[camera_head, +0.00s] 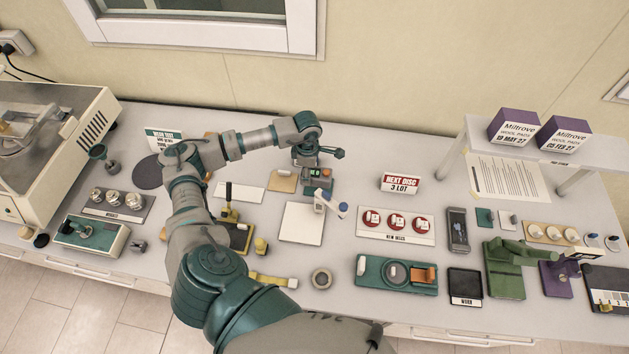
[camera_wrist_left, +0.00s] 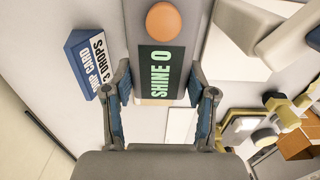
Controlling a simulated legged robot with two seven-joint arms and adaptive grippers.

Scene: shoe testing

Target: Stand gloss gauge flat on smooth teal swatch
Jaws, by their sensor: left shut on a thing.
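The gloss gauge (camera_head: 319,173) is a small dark block with a green-lit display. In the left wrist view the gauge (camera_wrist_left: 160,75) shows the letters "SHINE O" and a round orange button. My left gripper (camera_head: 318,158) is shut on it, one finger on each side, over the back middle of the table. I cannot tell whether the gauge's underside touches the table. A small teal swatch (camera_head: 485,217) lies flat at the right, beside a white one, well apart from the gauge; its texture is too small to tell. My right gripper is out of view.

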